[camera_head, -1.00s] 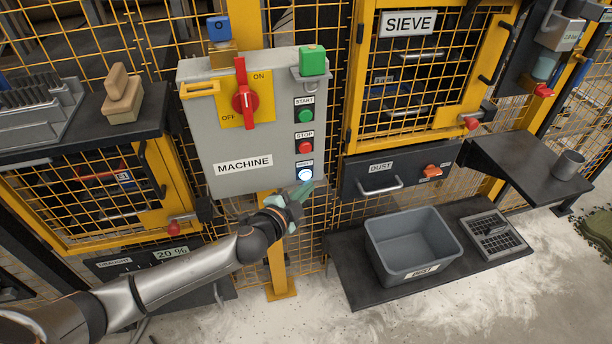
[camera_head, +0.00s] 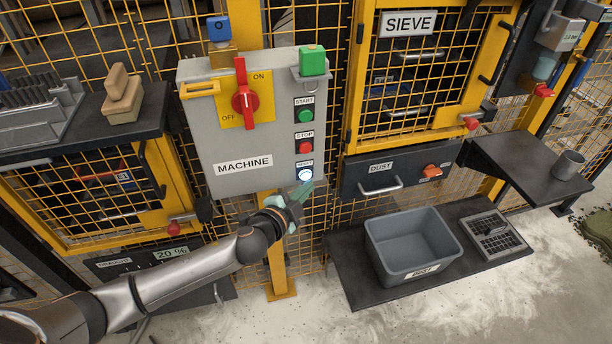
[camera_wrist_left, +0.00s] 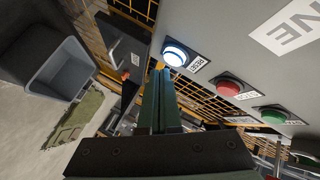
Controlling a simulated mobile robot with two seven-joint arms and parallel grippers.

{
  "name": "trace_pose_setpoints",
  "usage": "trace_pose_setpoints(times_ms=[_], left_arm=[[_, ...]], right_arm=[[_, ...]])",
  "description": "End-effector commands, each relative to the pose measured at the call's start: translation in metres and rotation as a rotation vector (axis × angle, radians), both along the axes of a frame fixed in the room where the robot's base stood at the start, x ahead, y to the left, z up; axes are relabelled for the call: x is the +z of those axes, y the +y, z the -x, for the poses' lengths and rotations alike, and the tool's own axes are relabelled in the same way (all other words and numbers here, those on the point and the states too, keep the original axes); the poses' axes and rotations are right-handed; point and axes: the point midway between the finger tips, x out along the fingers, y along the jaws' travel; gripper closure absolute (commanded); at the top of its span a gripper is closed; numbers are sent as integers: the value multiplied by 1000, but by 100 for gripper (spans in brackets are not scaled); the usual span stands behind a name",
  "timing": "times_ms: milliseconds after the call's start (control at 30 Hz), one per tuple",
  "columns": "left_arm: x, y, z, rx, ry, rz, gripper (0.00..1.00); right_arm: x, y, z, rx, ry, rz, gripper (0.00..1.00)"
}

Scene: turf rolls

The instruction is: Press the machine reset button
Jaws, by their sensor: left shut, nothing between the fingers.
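The reset button (camera_head: 305,175) is a lit white-blue round button at the lower right of the grey machine box (camera_head: 230,150), below the stop button. It also shows in the left wrist view (camera_wrist_left: 175,55), glowing, with a RESET label beside it. My left gripper (camera_head: 307,187) is shut and empty, with its green fingertips just below the button in the head view. In the left wrist view the closed fingers (camera_wrist_left: 158,75) end close to the button's lower edge; I cannot tell whether they touch it. My right gripper is not in view.
The red stop button (camera_head: 305,147) and green start button (camera_head: 305,116) sit above reset. A red rotary switch (camera_head: 244,92) is on the box. The dust drawer (camera_head: 400,168) is to the right, and a grey dust bin (camera_head: 440,245) stands on a low shelf.

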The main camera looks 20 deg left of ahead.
Motion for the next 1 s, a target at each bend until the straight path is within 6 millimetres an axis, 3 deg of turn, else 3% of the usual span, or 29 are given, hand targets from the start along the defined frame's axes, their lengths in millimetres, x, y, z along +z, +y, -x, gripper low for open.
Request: trace_pose_setpoints(times_ms=[1000], left_arm=[[0,4,-7,0,0,-1,100]], right_arm=[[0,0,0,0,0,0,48]])
